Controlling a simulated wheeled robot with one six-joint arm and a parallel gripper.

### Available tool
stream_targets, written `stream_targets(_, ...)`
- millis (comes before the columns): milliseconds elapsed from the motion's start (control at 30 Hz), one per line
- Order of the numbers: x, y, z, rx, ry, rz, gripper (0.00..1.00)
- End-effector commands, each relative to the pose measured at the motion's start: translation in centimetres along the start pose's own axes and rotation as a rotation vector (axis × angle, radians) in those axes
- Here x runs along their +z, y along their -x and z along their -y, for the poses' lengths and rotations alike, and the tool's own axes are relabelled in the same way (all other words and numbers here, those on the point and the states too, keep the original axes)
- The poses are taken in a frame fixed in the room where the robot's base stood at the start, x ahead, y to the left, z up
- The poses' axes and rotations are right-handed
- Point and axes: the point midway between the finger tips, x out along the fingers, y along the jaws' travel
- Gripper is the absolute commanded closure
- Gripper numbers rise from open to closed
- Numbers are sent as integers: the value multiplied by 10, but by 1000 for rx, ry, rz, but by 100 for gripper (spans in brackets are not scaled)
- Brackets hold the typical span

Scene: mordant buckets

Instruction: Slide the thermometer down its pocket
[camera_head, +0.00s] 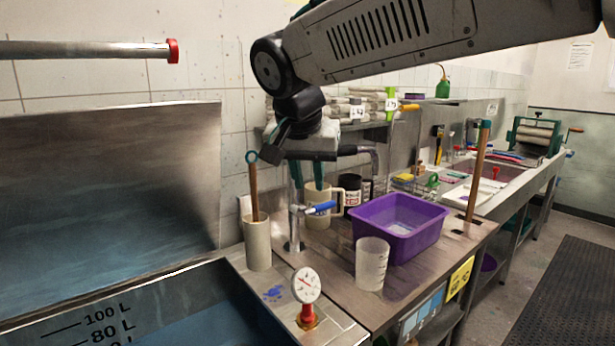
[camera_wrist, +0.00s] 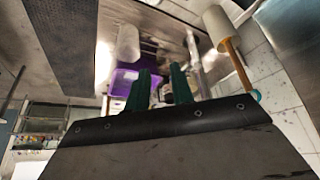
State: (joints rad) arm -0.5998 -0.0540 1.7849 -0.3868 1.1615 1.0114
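The thermometer (camera_head: 306,285) has a round white dial with a red needle. How deep the stem sits inside cannot be seen. My gripper (camera_head: 308,178) hangs above and behind the thermometer, well apart from it, with its two green fingers pointing down. In the wrist view my gripper (camera_wrist: 160,84) shows its fingers apart with nothing clearly held between them. I cannot make out the thermometer in that view.
A vat (camera_head: 185,310) with litre marks lies at the left. A beige holder (camera_head: 257,246) with a wooden stick, a tap (camera_head: 293,215), a clear beaker (camera_head: 371,264) and a purple tub (camera_head: 440,222) stand around the ledge and bench. The air directly above the dial looks clear.

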Motion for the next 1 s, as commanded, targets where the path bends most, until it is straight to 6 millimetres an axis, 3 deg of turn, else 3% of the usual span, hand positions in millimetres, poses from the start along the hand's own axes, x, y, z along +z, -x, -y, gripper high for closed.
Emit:
stream_targets(500,0,71,0,-2,0,-2,77)
stream_targets(1000,0,77,0,-1,25,-1,77)
